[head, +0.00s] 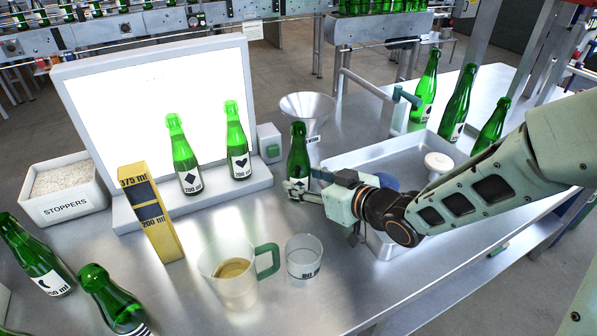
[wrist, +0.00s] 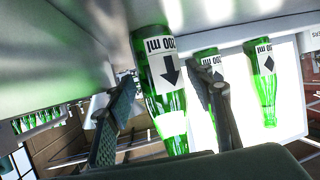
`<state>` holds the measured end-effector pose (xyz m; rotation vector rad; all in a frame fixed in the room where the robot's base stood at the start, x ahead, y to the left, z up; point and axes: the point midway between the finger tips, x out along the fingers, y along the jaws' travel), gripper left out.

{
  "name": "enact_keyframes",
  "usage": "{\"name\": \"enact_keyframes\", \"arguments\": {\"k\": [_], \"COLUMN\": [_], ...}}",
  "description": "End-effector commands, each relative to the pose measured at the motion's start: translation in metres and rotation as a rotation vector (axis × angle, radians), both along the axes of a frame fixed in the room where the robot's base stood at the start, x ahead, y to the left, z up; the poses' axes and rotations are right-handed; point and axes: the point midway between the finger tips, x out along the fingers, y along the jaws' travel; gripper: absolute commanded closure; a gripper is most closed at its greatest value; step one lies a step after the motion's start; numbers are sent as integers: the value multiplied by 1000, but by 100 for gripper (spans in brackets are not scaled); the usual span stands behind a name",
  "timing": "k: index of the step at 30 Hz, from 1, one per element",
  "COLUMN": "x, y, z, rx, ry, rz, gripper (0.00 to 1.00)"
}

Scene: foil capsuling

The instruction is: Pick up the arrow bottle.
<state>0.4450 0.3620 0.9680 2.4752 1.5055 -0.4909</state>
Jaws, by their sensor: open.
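The arrow bottle, green glass with a white label bearing a black arrow, fills the middle of the wrist view (wrist: 165,85), where everything appears upside down. In the head view a green bottle (head: 298,148) stands upright by the funnel; my gripper (head: 297,189) is at its lower part and hides its label. My gripper also shows in the wrist view (wrist: 160,100): it is open, one finger on each side of the arrow bottle. I cannot tell whether either finger touches the glass.
A diamond bottle (head: 184,157) and a heart bottle (head: 237,146) stand on the light panel's ledge (head: 152,212). A metal funnel (head: 308,106) is behind the gripper. A metal tray (head: 345,155) lies right. A jug (head: 228,282) and beaker (head: 303,259) stand in front.

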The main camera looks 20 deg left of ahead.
Motion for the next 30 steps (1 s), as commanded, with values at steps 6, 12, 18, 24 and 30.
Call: {"name": "enact_keyframes", "arguments": {"k": [6,12,18,24,30], "x": [13,16,16,16,16], "y": [27,30,30,30,30], "z": [-13,-14,-13,-13,-13], "rx": [1,-1,-1,-1,0], "ry": [1,-1,-1,0,-2], "rz": [1,-1,-1,-1,-1], "gripper": [51,51,62,84,97]}}
